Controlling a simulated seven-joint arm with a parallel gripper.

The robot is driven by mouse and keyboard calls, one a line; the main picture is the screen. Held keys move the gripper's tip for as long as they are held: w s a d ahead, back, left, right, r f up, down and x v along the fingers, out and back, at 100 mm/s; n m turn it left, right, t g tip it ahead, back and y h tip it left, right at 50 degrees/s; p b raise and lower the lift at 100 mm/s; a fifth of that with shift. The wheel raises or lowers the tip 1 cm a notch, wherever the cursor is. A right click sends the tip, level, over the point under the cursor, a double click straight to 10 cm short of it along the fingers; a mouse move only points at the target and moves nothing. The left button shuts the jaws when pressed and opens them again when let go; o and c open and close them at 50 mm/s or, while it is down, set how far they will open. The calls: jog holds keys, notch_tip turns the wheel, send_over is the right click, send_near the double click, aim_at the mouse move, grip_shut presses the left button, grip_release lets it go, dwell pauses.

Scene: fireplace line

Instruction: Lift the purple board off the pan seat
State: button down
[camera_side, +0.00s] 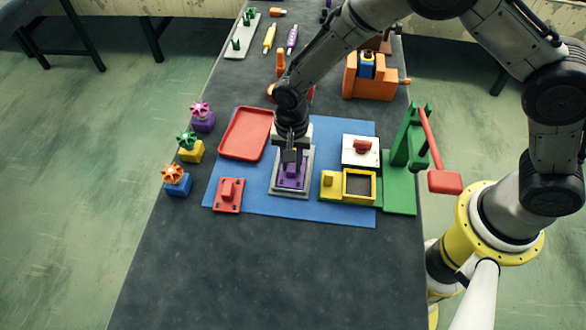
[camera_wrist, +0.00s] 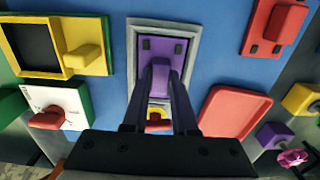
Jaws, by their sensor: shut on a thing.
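The purple board (camera_side: 291,183) lies within a grey frame, the pan seat (camera_side: 275,187), on the blue mat. In the wrist view the purple board (camera_wrist: 150,53) also shows inside the grey seat (camera_wrist: 134,70), with two dark holes near one end. My gripper (camera_side: 291,158) is directly above the board. In the wrist view its two dark fingers (camera_wrist: 160,85) close on the board's raised purple part. The fingers hide part of the board. I cannot tell whether the board is clear of the seat. A small yellow and red thing (camera_wrist: 158,122) shows between the fingers.
On the blue mat (camera_side: 240,190), a red tray (camera_side: 246,134) and red block (camera_side: 228,195) are at left. A yellow frame (camera_side: 359,201), white board (camera_side: 360,158) and green stand with red lever (camera_side: 444,182) are at right. The front table is clear.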

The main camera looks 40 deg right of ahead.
aim_at(292, 165)
jog(key=shift+r, duration=0.7)
dwell(0.6)
jog(key=shift+r, duration=1.45)
